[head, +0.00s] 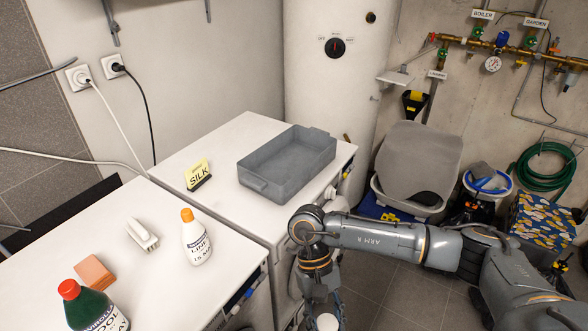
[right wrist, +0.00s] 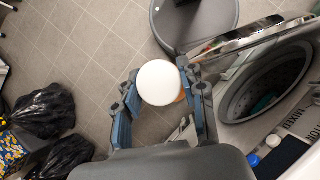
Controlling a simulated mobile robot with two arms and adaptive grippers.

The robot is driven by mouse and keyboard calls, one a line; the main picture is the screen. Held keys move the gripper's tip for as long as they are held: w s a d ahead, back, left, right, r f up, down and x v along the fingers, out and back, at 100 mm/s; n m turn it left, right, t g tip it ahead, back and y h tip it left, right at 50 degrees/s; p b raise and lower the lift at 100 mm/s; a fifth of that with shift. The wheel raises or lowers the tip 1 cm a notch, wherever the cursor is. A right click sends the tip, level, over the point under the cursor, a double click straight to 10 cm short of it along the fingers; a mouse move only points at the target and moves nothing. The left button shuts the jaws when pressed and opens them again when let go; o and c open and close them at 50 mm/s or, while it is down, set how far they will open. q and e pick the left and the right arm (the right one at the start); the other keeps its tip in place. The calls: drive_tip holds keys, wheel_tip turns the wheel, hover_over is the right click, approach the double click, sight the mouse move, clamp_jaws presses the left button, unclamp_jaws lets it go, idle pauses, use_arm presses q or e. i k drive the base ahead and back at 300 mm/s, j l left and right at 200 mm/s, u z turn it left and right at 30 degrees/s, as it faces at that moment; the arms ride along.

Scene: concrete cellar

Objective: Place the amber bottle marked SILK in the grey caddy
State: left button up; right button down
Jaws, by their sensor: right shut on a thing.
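My right gripper (head: 322,300) hangs low in front of the machines, at the bottom of the head view. It is shut on a bottle, whose round white cap (right wrist: 158,83) faces the right wrist camera between the fingers. A sliver of amber shows beside the cap; the bottle's label is hidden. The grey caddy (head: 262,186) is a rectangular open tray on the far white machine top, up and left of the gripper, and looks empty. A yellow card reading SILK (head: 198,174) stands left of the caddy. My left gripper is out of view.
An open round machine door and drum (right wrist: 268,85) lie right of the gripper in the wrist view. Black bags (right wrist: 45,110) lie left.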

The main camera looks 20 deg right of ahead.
sight(289, 168)
drive_tip(key=l+u, duration=0.3)
drive_tip(key=l, duration=0.6)
drive_tip(key=l+u, duration=0.3)
drive_tip(key=l, duration=0.55)
drive_tip(key=i+l+u, duration=0.15)
drive_tip(key=l, duration=0.2)
drive_tip(key=i+l+u, duration=0.1)
drive_tip(key=l, duration=0.3)
drive_tip(key=i+l+u, duration=0.15)
drive_tip(key=l, duration=0.25)
drive_tip(key=l+u, duration=0.1)
drive_tip(key=l, duration=0.3)
drive_tip(key=i, duration=0.05)
